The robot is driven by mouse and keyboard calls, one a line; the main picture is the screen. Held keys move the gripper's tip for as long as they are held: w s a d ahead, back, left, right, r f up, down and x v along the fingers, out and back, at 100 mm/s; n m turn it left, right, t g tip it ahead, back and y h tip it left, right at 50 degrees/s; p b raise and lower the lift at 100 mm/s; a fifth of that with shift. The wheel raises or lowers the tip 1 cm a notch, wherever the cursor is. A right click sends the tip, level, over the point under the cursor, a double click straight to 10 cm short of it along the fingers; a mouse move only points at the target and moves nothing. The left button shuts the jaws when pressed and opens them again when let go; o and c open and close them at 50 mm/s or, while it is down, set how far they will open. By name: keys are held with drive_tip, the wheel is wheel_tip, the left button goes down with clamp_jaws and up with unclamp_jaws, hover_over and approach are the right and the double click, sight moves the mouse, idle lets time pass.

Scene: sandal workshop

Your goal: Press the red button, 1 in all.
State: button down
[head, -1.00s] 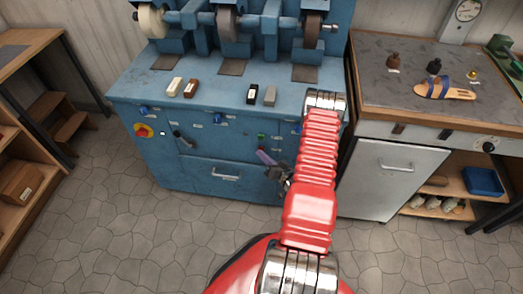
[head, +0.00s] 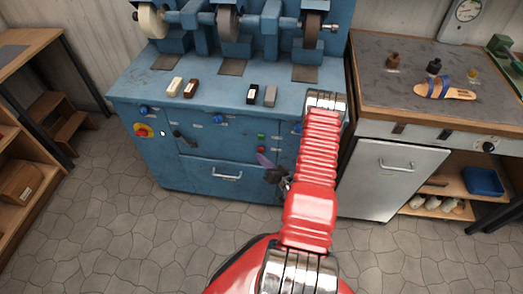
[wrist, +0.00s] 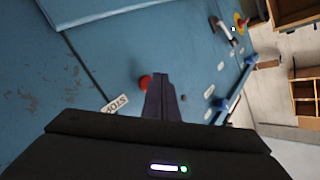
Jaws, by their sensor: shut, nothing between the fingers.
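The red button (head: 261,150) is a small round button on the front of the blue machine, just below a green button (head: 262,136). In the wrist view the red button (wrist: 145,82) shows beside the fingertips, partly covered by them, with a white STOP label (wrist: 115,105) close by. My gripper (head: 259,156) is shut and empty, its dark purple fingers just below the red button in the head view. In the wrist view my gripper (wrist: 160,76) points at the panel with its tips next to the button. I cannot tell whether they touch it.
The blue machine (head: 150,90) carries grinding wheels and several small blocks. A red and yellow switch (head: 144,130) and a black lever (head: 180,138) sit on its front at left. A workbench (head: 375,75) with a sandal (head: 445,91) stands at right. The floor in front is clear.

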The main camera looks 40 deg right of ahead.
drive_tip(key=shift+s+a, duration=0.75)
drive_tip(key=shift+a, duration=0.2)
drive_tip(key=shift+s+a, duration=0.7)
drive_tip(key=shift+a, duration=0.2)
